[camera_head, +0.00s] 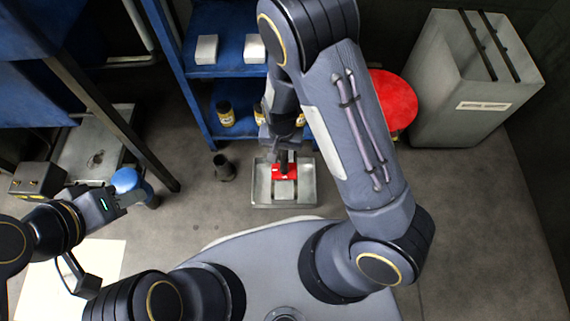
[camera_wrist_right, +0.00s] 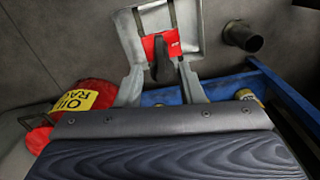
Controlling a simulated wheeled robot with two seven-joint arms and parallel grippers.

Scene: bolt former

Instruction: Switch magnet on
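The magnet appears to be the red block (camera_head: 285,172) with a black lever-like part, at a grey metal tray (camera_head: 262,190) on the floor. In the right wrist view, the red block (camera_wrist_right: 174,42) and its black part (camera_wrist_right: 161,62) show between my right gripper's fingers (camera_wrist_right: 161,72), against the tray (camera_wrist_right: 197,25). These fingers stand apart; I see no clear contact with the block. In the head view my right gripper (camera_head: 284,153) is above the block, partly hidden by its wrist. My left gripper (camera_head: 118,196) is at a blue rounded object (camera_head: 126,180); its fingers are unclear.
A blue shelf (camera_head: 201,112) with white boxes and yellow-labelled containers stands behind the tray. A dark cup-like piece (camera_head: 224,167) stands left of the tray. A red round object (camera_head: 394,103) and a grey bin (camera_head: 470,85) are at right. Floor at lower right is clear.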

